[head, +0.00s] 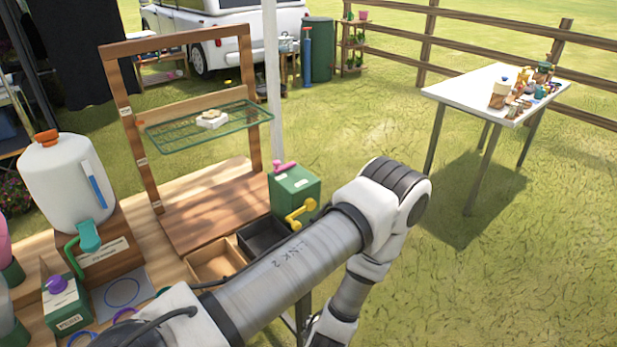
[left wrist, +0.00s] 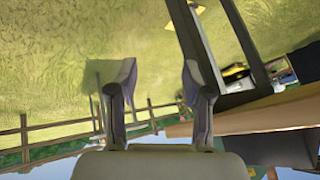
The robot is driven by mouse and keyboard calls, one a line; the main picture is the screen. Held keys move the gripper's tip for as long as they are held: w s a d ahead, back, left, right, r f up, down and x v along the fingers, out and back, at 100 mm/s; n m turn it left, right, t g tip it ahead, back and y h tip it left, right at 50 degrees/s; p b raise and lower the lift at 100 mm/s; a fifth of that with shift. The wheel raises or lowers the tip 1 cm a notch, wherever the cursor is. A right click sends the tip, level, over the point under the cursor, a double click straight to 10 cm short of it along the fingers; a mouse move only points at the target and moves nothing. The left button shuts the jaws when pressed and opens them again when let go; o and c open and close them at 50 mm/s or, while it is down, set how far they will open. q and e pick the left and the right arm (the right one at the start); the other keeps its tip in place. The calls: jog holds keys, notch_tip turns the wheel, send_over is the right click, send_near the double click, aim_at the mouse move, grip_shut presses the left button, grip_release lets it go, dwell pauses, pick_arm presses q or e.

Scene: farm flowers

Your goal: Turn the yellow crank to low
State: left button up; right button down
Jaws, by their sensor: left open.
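The yellow crank (head: 299,212) is on the front of a green box (head: 296,188) at the right end of the wooden bench. A pink handle (head: 284,167) and a pale label are on the box top. I cannot read the crank's setting. My arm crosses in front, just below and right of the crank. In the left wrist view my left gripper (left wrist: 158,82) is open, with nothing between its fingers. Grass and a fence show beyond them. The left gripper is hidden in the head view. My right gripper is not in view.
A wooden frame (head: 117,85) with a green wire shelf (head: 208,128) stands on the bench. A white jug (head: 70,185) and a green box with a purple knob (head: 65,308) are at left. A white table (head: 480,88) stands on open grass at right.

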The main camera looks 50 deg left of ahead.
pick_arm(q)
jog(key=s+d+f+m+g+h+b, duration=0.1)
jog(key=s+d+f+m+g+h, duration=0.1)
jog(key=s+d, duration=0.4)
jog(key=s+g+h, duration=0.1)
jog(key=s+h, duration=0.1)
jog(key=s, duration=0.2)
jog(key=shift+m, duration=0.4)
